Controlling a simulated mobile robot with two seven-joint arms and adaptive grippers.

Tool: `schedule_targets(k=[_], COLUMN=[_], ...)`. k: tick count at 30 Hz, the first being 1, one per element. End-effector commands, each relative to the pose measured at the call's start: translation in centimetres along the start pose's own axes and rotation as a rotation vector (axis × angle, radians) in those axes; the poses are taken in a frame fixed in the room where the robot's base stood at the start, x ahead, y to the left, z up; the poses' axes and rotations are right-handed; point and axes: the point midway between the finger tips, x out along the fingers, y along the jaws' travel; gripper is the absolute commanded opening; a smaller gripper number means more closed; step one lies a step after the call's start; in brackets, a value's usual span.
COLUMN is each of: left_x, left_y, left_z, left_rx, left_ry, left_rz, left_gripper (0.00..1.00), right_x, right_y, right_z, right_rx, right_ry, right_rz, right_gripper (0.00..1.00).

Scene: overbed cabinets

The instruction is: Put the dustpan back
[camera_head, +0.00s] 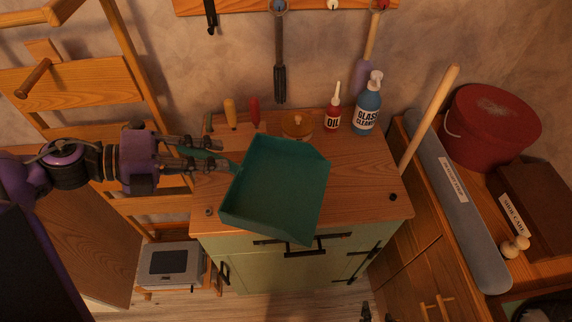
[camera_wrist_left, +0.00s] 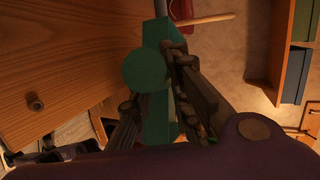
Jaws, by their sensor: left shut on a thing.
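The dustpan (camera_head: 276,188) is dark teal with a wide, shallow pan. It is in front of and above the wooden top of the green cabinet (camera_head: 365,185) in the head view. My left gripper (camera_head: 221,167) comes in from the left and is shut on the dustpan's handle. In the left wrist view, the teal handle (camera_wrist_left: 155,118) runs between the fingers (camera_wrist_left: 155,105), and a round teal part sits beside them. Two small dark tips at the bottom edge of the head view may be my right gripper (camera_head: 377,314); their state is unclear.
A wall rail (camera_head: 240,5) with hooks holds hanging tools. An oil bottle (camera_head: 333,108), glass cleaner (camera_head: 367,104) and small-handled tools stand at the cabinet's back. A wooden stick (camera_head: 430,115) leans at its right. A red round box (camera_head: 490,128) sits on the right-hand unit.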

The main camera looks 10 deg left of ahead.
Motion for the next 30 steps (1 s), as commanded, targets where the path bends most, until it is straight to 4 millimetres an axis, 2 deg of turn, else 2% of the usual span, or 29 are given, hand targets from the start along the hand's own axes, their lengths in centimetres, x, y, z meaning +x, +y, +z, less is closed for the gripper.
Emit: schedule_targets(k=[4,9,15,20,24,30], left_x=[1.1,3.3,5.9,8.1,9.2,9.9], left_y=[0.8,1.6,2.5,5.0,6.2,7.0], left_z=[1.4,4.3,7.8,9.9,11.0,11.7], left_rx=[0.004,0.003,0.004,0.001,0.003,0.003], left_ry=[0.010,0.009,0.008,0.007,0.007,0.008], left_rz=[-0.001,-0.002,-0.004,-0.005,-0.004,-0.004], left_gripper=[0.00,0.00,0.00,0.00,0.00,0.00], right_x=[0.3,0.4,0.6,0.9,1.0,1.1], right_y=[0.0,0.5,1.0,1.1,1.0,0.9], right_z=[0.8,2.6,3.2,3.2,3.3,3.3], right_rx=[-0.002,-0.004,-0.002,0.004,0.006,0.005], right_ry=[-0.010,-0.034,-0.033,-0.027,-0.027,-0.026], right_rz=[0.000,0.010,0.022,0.027,0.026,0.026], right_gripper=[0.40,0.40,0.40,0.40,0.40,0.40])
